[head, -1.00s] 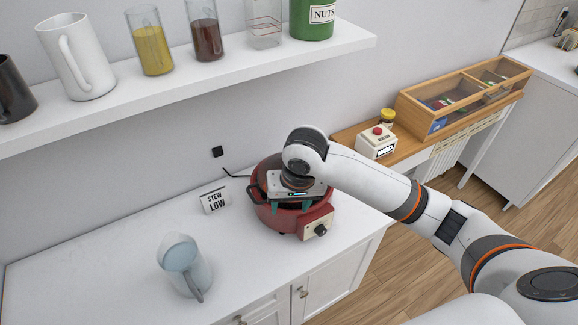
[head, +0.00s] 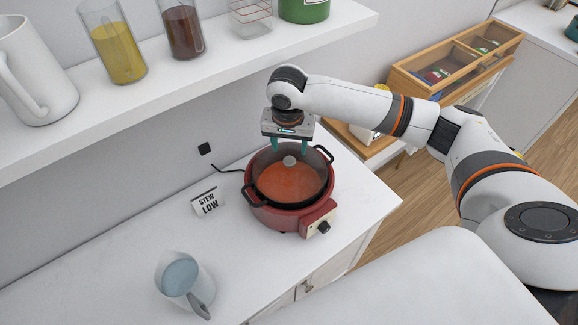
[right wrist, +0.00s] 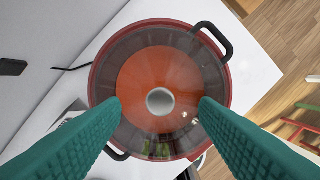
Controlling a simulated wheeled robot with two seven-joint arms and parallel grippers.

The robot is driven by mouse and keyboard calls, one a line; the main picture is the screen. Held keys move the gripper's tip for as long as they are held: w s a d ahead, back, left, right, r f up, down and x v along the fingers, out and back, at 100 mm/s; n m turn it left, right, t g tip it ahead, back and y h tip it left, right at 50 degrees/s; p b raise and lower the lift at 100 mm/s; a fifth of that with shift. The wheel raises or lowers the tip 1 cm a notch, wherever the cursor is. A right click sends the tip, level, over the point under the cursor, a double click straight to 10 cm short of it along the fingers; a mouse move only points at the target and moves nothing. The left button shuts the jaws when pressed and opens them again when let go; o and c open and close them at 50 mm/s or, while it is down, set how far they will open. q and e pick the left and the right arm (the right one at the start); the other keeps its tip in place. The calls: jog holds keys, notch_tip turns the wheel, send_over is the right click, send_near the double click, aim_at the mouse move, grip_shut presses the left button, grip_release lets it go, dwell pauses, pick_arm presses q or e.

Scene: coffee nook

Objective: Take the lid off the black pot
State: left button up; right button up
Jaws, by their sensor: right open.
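The black pot (head: 250,194) sits in a red cooker (head: 280,218) on the white counter, a dark handle showing on each side. A clear glass lid (right wrist: 200,65) lies over the pot, with orange stew visible through it. The lid's pale round knob (head: 289,161) is in the middle and also shows in the right wrist view (right wrist: 160,101). My right gripper (head: 289,149) is above the lid, pointing down, open and empty. In the right wrist view its teal fingers are wide apart, either side of the knob and not touching it. My left gripper is out of view.
A "STEW LOW" sign (head: 207,201) stands left of the cooker. A pitcher (head: 183,281) stands at the front left. A shelf (head: 180,85) with jars and a white jug overhangs the back. The counter between sign and pitcher is clear.

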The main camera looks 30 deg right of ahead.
aim_at(289, 160)
jog(key=shift+s+a+f+p, duration=0.1)
jog(key=shift+s+f+p, duration=0.1)
jog(key=shift+f+p, duration=0.6)
notch_tip(289, 160, down, 3)
jog(key=shift+r, duration=0.15)
jog(key=shift+w+f, duration=0.1)
jog(key=shift+f, duration=0.3)
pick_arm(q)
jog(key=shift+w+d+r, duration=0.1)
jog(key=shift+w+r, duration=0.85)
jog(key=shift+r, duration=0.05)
pick_arm(e)
jog(key=shift+w, duration=0.1)
grip_shut()
